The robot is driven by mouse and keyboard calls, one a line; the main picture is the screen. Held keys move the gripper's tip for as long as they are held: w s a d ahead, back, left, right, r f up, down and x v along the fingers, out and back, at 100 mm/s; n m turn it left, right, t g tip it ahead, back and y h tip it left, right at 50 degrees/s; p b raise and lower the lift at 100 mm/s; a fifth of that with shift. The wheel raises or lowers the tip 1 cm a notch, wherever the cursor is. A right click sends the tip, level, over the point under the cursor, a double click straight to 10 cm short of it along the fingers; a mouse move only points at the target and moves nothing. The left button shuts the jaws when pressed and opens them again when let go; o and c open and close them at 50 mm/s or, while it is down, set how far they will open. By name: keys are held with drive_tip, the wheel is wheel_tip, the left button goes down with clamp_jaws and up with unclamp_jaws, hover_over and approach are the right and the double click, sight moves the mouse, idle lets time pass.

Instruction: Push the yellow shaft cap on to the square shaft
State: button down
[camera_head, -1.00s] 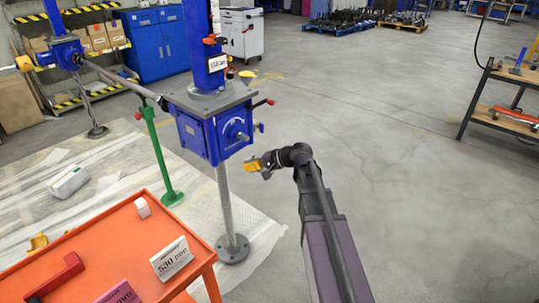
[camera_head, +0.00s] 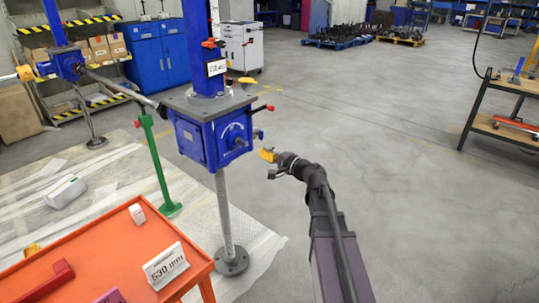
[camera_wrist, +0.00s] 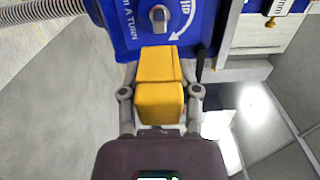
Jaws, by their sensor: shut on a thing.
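The yellow shaft cap (camera_head: 267,154) is held between the fingers of my gripper (camera_head: 271,163), in front of and to the right of the blue screw jack gearbox (camera_head: 207,145). In the wrist view the cap (camera_wrist: 160,66) is gripped between both fingers of my gripper (camera_wrist: 160,92). The square shaft (camera_wrist: 158,18) shows as a metal end on the gearbox's dial face, beyond the cap and nearly in line with it. The head view shows a gap between the cap and the gearbox. The cap's far opening is hidden.
A threaded spindle (camera_head: 224,215) stands below the gearbox. A red-knobbed lever (camera_head: 263,109) juts from its right side. An orange table (camera_head: 95,245) with a "530 mm" sign (camera_head: 165,266) is at lower left. The floor (camera_head: 380,150) to the right is clear.

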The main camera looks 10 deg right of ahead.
sight(247, 144)
drive_tip(key=shift+x, duration=2.8)
drive_tip(key=shift+x, duration=2.55)
idle(0.7)
drive_tip(key=shift+c, duration=1.3)
unclamp_jaws()
drive_tip(key=shift+a, duration=0.1)
drive_tip(key=shift+s, duration=0.15)
drive_tip(key=v, duration=1.2)
